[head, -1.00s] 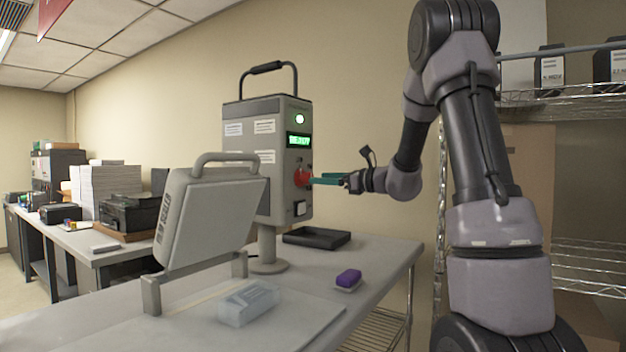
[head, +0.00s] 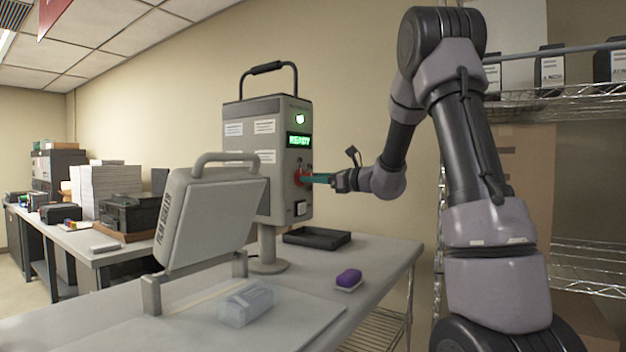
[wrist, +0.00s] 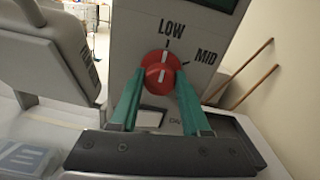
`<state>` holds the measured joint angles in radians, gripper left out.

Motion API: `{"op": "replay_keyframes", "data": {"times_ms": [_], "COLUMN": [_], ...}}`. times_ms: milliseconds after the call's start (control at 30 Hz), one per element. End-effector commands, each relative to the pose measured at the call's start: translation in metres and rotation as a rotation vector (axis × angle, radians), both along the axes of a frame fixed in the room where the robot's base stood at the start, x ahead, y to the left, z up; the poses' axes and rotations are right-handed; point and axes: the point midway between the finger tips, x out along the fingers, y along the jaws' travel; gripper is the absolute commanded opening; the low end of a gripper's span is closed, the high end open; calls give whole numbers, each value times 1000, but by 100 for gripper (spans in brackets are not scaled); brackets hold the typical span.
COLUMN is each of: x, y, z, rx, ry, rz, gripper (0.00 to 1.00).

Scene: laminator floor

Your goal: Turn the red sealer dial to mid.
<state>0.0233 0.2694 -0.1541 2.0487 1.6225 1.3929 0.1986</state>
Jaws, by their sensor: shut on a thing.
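The red sealer dial (head: 301,175) is on the narrow side face of the grey sealer unit (head: 263,190). In the wrist view the dial (wrist: 159,66) sits below the LOW mark, with the MID mark to its upper right. Its white pointer line points up, about at LOW. My gripper (wrist: 160,80) has its two teal fingers on either side of the dial and is shut on it. In the head view the gripper (head: 316,179) reaches the dial from the right, and its fingers partly hide the dial.
The green display (head: 299,140) reads READY. A white switch (head: 300,208) sits below the dial. A tilted grey panel (head: 205,220) stands in front of the sealer. A black tray (head: 316,237), a purple block (head: 348,279) and a clear box (head: 245,305) lie on the table.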

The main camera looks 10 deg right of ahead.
Motion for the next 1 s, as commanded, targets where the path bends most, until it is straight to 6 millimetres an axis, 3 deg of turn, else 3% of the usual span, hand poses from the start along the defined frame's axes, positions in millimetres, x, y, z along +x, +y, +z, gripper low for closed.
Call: {"op": "replay_keyframes", "data": {"times_ms": [367, 1000], "x": [0, 1], "y": [-1, -1], "z": [-1, -3], "rx": [101, 516], "ry": [101, 506], "rz": [0, -1], "gripper": [0, 0]}}
